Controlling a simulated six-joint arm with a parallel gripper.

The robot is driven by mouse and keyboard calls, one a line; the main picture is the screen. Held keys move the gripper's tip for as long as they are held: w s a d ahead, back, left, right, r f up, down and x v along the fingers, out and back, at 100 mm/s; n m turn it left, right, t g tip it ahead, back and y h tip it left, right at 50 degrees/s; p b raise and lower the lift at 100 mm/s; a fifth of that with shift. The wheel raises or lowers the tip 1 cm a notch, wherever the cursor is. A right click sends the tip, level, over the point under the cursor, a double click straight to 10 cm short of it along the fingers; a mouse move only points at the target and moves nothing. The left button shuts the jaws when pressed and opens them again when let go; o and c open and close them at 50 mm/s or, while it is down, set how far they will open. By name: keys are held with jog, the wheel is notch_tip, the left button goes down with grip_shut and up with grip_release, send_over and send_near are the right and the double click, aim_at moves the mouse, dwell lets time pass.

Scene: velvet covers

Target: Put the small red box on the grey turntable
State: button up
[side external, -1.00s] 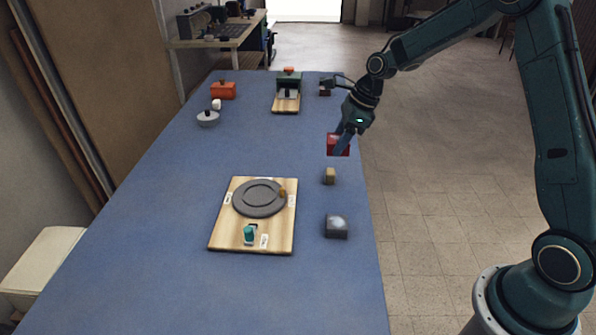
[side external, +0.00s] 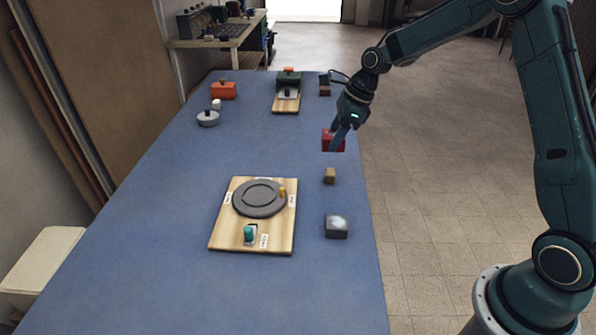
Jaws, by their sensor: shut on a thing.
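The small red box (side external: 328,142) is held by my gripper (side external: 337,138) near the right edge of the blue table. My gripper is shut on it. I cannot tell for sure whether the box is clear of the table. The grey turntable (side external: 258,187) is a round disc on a wooden board (side external: 225,236), nearer the camera and to the left of the box. Its top is empty apart from a small yellow peg (side external: 282,192) at its right rim. A teal knob (side external: 249,234) stands on the board's front part.
A tan block (side external: 330,176) and a grey block with a pale top (side external: 336,227) lie right of the board. An orange box (side external: 223,90), a grey lidded pot (side external: 208,119) and a green device (side external: 288,82) stand farther back. The table's middle is clear.

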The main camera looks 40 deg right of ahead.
jog(key=w+a+r, duration=0.2)
jog(key=w+a, duration=0.5)
jog(key=w, duration=0.1)
jog(key=r, duration=0.2)
send_over(256, 195)
jog(key=s, duration=0.1)
jog(key=f, duration=1)
jog(key=d+f, duration=0.1)
jog(key=f, duration=0.5)
jog(key=shift+f, duration=2.15)
jog(key=shift+f, duration=0.15)
jog(key=o, duration=0.7)
